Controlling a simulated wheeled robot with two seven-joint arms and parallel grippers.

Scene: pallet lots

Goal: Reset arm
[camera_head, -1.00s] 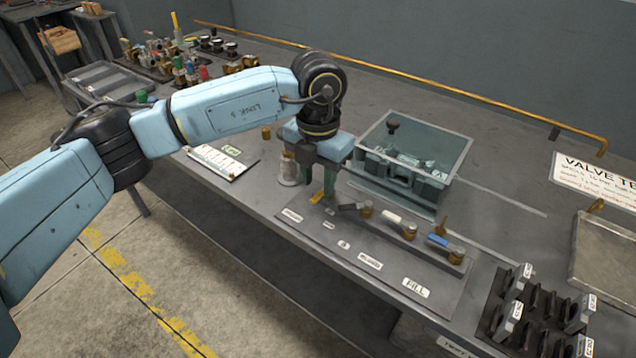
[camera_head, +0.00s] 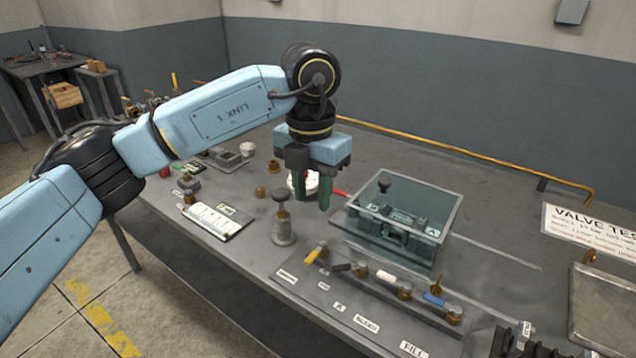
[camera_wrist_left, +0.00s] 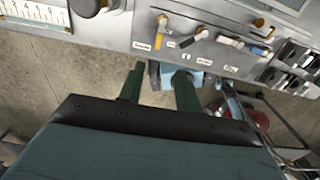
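My left gripper (camera_head: 312,200) hangs above the bench with its green fingers pointing down. It is open, with a clear gap and nothing between the fingers. In the left wrist view its two fingers (camera_wrist_left: 160,88) are also apart and empty, with floor showing beyond them. The valve board (camera_head: 375,318) lies below and nearer, with yellow (camera_head: 317,253), black, white (camera_head: 387,277) and blue levers in a row. The gripper is clear of the board. My right gripper is in neither view.
A clear-walled box (camera_head: 400,222) with grey fittings stands right of my left gripper. A metal post-like part (camera_head: 283,225) stands below it. A white chart (camera_head: 215,220) lies to the left. A yellow pipe (camera_head: 480,157) runs along the back. The bench's back right is mostly bare.

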